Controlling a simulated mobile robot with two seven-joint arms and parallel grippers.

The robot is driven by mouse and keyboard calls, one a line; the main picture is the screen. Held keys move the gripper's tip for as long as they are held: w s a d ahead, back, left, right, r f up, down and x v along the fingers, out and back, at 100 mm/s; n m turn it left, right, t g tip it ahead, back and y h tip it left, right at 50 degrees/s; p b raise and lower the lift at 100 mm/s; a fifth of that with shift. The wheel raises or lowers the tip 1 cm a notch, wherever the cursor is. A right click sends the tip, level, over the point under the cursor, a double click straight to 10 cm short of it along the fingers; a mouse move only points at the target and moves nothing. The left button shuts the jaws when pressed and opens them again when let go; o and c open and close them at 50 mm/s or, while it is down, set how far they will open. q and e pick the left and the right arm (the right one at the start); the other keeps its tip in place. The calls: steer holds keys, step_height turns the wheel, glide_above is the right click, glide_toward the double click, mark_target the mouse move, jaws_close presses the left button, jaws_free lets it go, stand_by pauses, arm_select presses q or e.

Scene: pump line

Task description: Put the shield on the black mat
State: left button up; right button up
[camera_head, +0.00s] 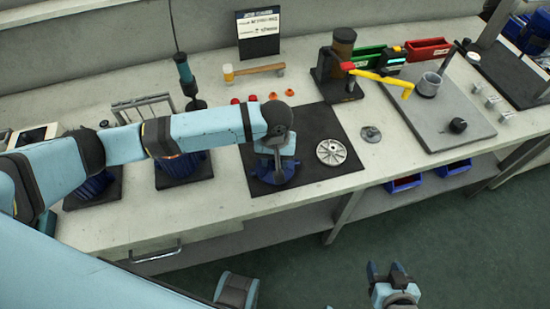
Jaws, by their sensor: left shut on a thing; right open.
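The black mat (343,177) lies on the bench. A dark blue round part (266,179), which looks like the shield, is over the left part of the mat. My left gripper (273,164) points down and is shut on this blue part. The wrist hides its top, and I cannot tell whether it touches the mat. A grey spoked disc (331,152) lies on the mat to the right of the blue part. My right gripper (385,271) is open and empty, low in front of the bench over the floor.
A small metal disc (371,134) lies just right of the mat. Blue motors on dark plates (183,169) stand to the left, partly behind my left arm. A hammer (253,70) and red and orange caps lie behind. A grey plate (442,117) is at right.

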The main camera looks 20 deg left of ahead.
arm_select(q)
steer(key=shift+p, duration=0.85)
stand_by(0.8)
steer(key=shift+r+p, duration=0.1)
steer(key=shift+p, duration=0.65)
steer(key=shift+f, duration=0.2)
stand_by(0.3)
steer(key=shift+f, duration=0.4)
steer(key=o, duration=1.3)
steer(key=shift+f, duration=0.1)
